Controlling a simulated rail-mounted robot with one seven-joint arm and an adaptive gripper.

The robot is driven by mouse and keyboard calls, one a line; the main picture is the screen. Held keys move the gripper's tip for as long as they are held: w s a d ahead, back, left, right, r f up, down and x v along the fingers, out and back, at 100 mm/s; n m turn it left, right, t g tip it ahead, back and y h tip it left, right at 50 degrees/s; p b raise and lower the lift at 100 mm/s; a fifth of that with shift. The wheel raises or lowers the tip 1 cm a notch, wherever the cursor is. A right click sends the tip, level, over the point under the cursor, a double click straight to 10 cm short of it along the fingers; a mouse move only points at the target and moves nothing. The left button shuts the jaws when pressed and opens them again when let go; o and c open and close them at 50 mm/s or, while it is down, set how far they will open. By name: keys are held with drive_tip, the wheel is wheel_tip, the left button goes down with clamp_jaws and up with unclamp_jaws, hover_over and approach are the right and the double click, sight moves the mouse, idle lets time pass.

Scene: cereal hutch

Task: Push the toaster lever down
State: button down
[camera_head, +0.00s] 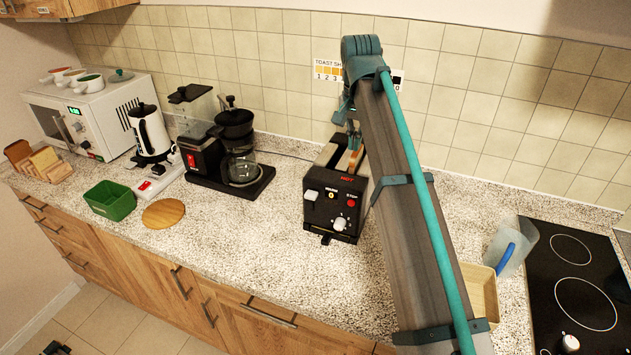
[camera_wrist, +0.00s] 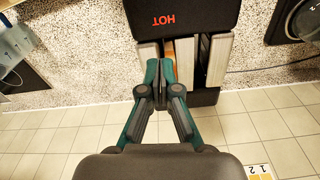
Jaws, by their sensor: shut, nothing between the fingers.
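The black toaster (camera_head: 330,212) stands on the counter, its control face toward the counter's front edge. A pale tab (camera_head: 311,195) at the upper left of that face looks like the lever. The face also has a red button and a white knob (camera_head: 340,223). My gripper (camera_head: 354,136) is above the rear part of the toaster, partly hidden by my arm. In the wrist view my gripper (camera_wrist: 163,68) is shut and empty, over the slot end next to a slice of bread (camera_wrist: 170,50). Contact cannot be told. The lever is out of the wrist view.
A coffee maker (camera_head: 236,150) stands left of the toaster, with bare counter between. Farther left are a kettle (camera_head: 150,130), a green bin (camera_head: 110,200) and a microwave (camera_head: 90,115). A wooden tray (camera_head: 481,290), a clear jug (camera_head: 512,245) and a cooktop (camera_head: 580,270) are on the right.

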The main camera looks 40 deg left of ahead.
wheel_tip(320, 180, up, 3)
drive_tip(key=n+g, duration=0.1)
hover_over(311, 193)
wheel_tip(311, 193, down, 14)
drive_tip(key=shift+s+f+p, duration=0.1)
drive_tip(key=shift+p, duration=0.5)
